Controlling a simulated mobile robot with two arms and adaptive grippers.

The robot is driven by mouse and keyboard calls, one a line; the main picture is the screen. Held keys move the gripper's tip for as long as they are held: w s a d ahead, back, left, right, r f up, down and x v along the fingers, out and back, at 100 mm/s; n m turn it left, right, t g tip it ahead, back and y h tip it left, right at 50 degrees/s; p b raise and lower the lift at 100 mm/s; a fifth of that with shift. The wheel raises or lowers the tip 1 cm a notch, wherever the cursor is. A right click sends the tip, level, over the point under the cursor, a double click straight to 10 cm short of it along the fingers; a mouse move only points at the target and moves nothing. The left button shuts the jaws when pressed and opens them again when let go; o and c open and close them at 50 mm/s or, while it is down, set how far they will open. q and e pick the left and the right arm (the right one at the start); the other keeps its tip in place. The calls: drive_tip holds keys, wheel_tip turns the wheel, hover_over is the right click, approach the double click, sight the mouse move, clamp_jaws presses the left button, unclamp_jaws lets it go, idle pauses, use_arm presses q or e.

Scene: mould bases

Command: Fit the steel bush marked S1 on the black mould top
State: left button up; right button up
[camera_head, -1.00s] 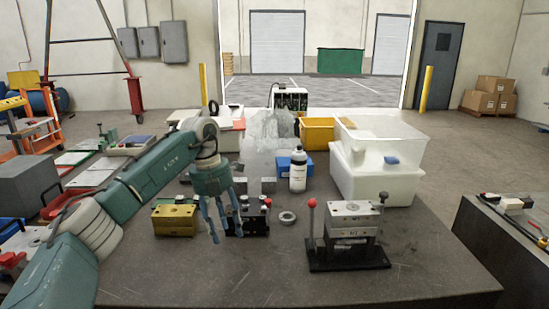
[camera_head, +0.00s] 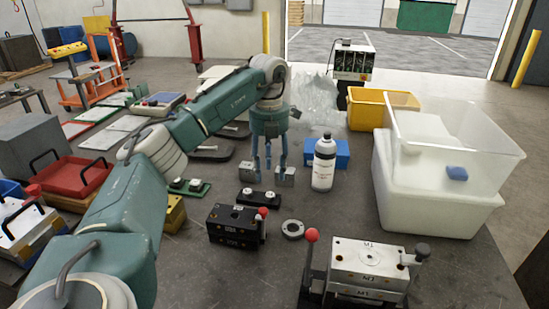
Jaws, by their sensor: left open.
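My left gripper (camera_head: 268,172) is open, its blue fingers pointing down beside two small steel blocks (camera_head: 249,173) (camera_head: 285,175). I cannot tell whether it touches them. The black mould base (camera_head: 234,227), with a red-knobbed lever at its right, stands nearer on the table. Just behind it lies a small black plate (camera_head: 259,198) with two small silver pieces on it. A steel ring (camera_head: 293,229) lies flat to the right of the black mould. No S1 mark is readable, so I cannot tell which piece is the bush. My right gripper is out of view.
A steel mould (camera_head: 368,265) marked M1 stands front right with a red-knobbed lever. A white bottle (camera_head: 323,163), a blue box (camera_head: 322,150), a yellow bin (camera_head: 378,108) and stacked clear bins (camera_head: 436,190) stand behind. A brass block (camera_head: 175,214) is partly hidden by my left arm.

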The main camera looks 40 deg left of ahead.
sight(270, 194)
use_arm(q)
wheel_tip(270, 194, down, 7)
drive_tip(key=shift+f+p, duration=0.1)
drive_tip(key=shift+p, duration=0.4)
drive_tip(key=shift+f, duration=0.55)
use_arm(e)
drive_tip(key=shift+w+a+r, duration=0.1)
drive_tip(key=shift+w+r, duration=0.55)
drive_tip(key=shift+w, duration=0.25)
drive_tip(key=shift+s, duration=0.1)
use_arm(q)
drive_tip(key=shift+c, duration=1.1)
clamp_jaws()
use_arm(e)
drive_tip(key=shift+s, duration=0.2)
use_arm(q)
drive_tip(key=shift+r, duration=0.1)
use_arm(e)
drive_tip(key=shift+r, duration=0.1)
